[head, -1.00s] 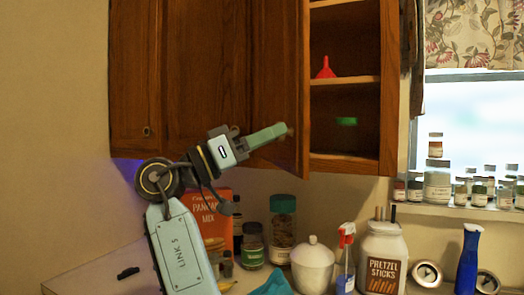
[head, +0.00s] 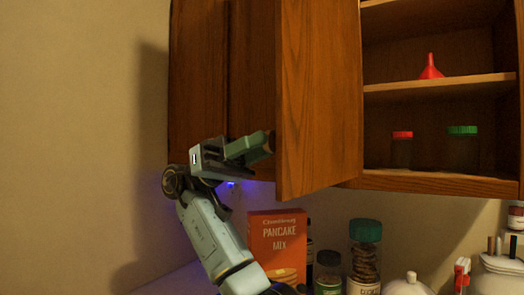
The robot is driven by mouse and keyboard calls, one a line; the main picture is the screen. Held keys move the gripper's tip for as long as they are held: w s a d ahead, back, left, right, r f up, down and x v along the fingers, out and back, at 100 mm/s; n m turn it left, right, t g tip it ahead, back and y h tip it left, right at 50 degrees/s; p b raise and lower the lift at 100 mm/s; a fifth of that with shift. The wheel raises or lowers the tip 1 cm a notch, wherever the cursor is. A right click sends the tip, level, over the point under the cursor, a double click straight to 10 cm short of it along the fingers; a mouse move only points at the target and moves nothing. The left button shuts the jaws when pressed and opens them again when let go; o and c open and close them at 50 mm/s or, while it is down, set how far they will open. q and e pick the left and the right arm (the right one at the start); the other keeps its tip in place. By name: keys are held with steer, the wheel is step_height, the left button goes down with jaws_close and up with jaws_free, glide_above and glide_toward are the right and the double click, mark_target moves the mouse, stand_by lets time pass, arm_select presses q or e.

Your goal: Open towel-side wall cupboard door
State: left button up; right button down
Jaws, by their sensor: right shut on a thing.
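The wall cupboard door (head: 318,100) stands wide open, swung out toward me, with its inner face showing. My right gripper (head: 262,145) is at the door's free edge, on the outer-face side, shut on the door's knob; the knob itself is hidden. The open cupboard (head: 440,183) shows its shelves to the right of the door. My left gripper is not in view.
A red funnel (head: 431,68) stands on the middle shelf; a red-lidded jar (head: 402,150) and green-lidded jar (head: 462,150) stand below. Beneath are a pancake mix box (head: 277,240), several jars and a white lidded pot (head: 408,287). A closed door (head: 198,90) lies left.

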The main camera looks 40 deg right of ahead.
steer(key=shift+w+y, duration=0.3)
steer(key=shift+w, duration=0.2)
steer(key=c, duration=1)
jaws_free()
steer(key=shift+s, duration=0.1)
steer(key=shift+c, duration=0.2)
